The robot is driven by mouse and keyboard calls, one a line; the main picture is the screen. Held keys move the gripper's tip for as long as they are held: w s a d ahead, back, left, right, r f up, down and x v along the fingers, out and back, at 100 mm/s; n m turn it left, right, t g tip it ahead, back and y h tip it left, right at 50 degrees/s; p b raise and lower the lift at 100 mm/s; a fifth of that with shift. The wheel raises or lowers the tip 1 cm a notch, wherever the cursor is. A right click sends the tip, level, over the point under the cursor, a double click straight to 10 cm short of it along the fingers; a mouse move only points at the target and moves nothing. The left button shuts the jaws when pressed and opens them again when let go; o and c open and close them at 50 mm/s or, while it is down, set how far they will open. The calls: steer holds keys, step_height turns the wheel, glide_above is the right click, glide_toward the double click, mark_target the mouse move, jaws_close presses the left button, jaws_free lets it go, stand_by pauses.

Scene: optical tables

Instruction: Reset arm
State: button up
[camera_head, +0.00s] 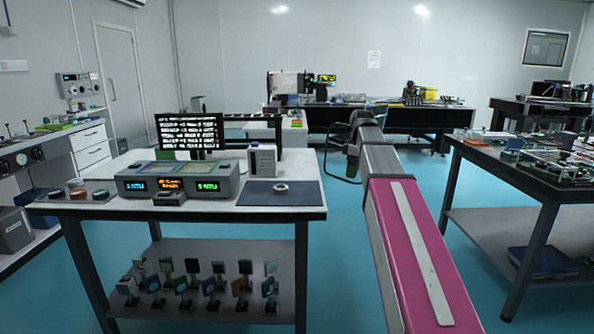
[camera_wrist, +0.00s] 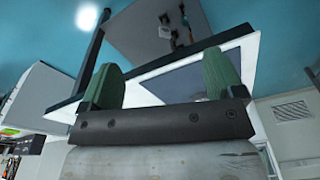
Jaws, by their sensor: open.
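My arm with its pink link reaches forward in the head view, over the blue floor to the right of the white table (camera_head: 300,188). The gripper itself cannot be clearly made out at the arm's far end there. In the wrist view my gripper (camera_wrist: 162,82) shows two green fingers set wide apart, with nothing between them. Beyond the fingers are the table's white edge and its dark blue mat (camera_wrist: 180,76), seen tilted.
Another optical table (camera_head: 500,175) stands at right. Blue floor (camera_head: 345,260) lies between.

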steer(key=s+f+m, duration=0.4)
steer(key=s+f, duration=0.2)
steer(key=f, duration=0.6)
steer(key=s+a+f+m, duration=0.1)
steer(key=s+f+m, duration=0.4)
steer(key=f, duration=0.8)
steer(key=s+f+m+h, duration=0.1)
steer(key=s+f+m, duration=0.4)
steer(key=s+f, duration=0.4)
step_height(320, 180, down, 4)
steer(key=shift+a+r, duration=0.1)
steer(key=shift+a, duration=0.05)
